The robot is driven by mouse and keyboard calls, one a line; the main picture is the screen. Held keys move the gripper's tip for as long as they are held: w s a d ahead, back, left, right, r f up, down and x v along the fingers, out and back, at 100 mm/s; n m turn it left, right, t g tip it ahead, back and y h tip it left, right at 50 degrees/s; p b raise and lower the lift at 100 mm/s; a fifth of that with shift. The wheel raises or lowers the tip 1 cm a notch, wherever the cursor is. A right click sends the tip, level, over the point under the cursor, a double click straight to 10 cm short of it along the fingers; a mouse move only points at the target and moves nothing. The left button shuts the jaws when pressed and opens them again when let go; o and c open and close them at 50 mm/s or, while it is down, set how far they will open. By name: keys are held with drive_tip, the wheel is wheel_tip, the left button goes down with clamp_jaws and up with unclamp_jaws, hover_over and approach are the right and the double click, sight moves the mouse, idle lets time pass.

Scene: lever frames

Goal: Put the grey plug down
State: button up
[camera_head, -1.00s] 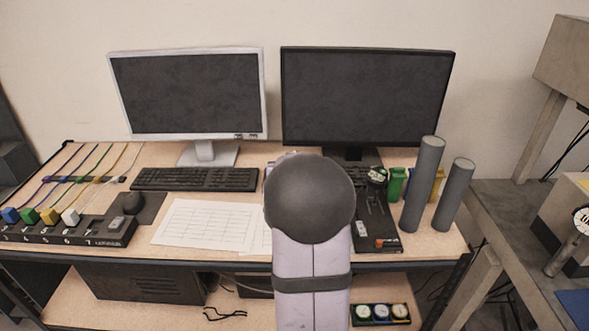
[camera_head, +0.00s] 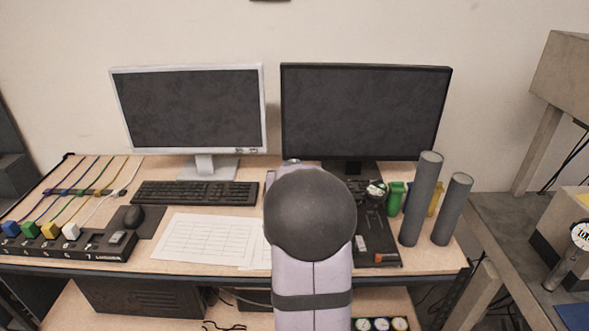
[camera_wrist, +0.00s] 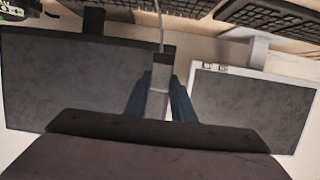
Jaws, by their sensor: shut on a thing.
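In the wrist view, my gripper (camera_wrist: 157,90) is shut on a grey plug (camera_wrist: 160,70). The dark blue fingers press on its two sides. A thin pale cable runs up from the plug's far end. The plug is held in the air in front of the two monitors, which appear upside down here. In the head view, the gripper and plug are hidden behind my arm. A black power strip (camera_head: 60,246) lies at the desk's left front, with blue (camera_head: 10,228), green (camera_head: 29,230), yellow (camera_head: 49,231) and white plugs (camera_head: 71,231) in it.
A silver monitor (camera_head: 190,110) and black monitor (camera_head: 365,112) stand at the back. A keyboard (camera_head: 195,193), mouse (camera_head: 133,216) and printed sheets (camera_head: 208,240) lie on the desk (camera_head: 150,250). Two grey cylinders (camera_head: 422,200) (camera_head: 452,210) stand at right, beside a black tray (camera_head: 378,245).

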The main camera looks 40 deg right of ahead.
drive_tip(key=s+d+f+n+t+y+p, duration=0.15)
drive_tip(key=s+d+p, duration=0.3)
drive_tip(key=s, duration=0.75)
drive_tip(key=s+a+f+n+t+y+p, duration=0.2)
drive_tip(key=s+a+f+n+y, duration=0.15)
drive_tip(key=s+a, duration=0.45)
drive_tip(key=shift+m+g, duration=0.25)
drive_tip(key=shift+m, duration=0.05)
drive_tip(key=shift+s+d+f+p, duration=0.1)
drive_tip(key=shift+d+f+p, duration=0.05)
drive_tip(key=shift+f, duration=1.45)
drive_tip(key=shift+s+d+f+p, duration=0.15)
drive_tip(key=shift+d+f+p, duration=0.05)
drive_tip(key=shift+f, duration=1.35)
drive_tip(key=shift+s+d+f+p, duration=0.1)
drive_tip(key=shift+d+f+p, duration=0.05)
drive_tip(key=shift+f, duration=1.45)
drive_tip(key=shift+f, duration=0.1)
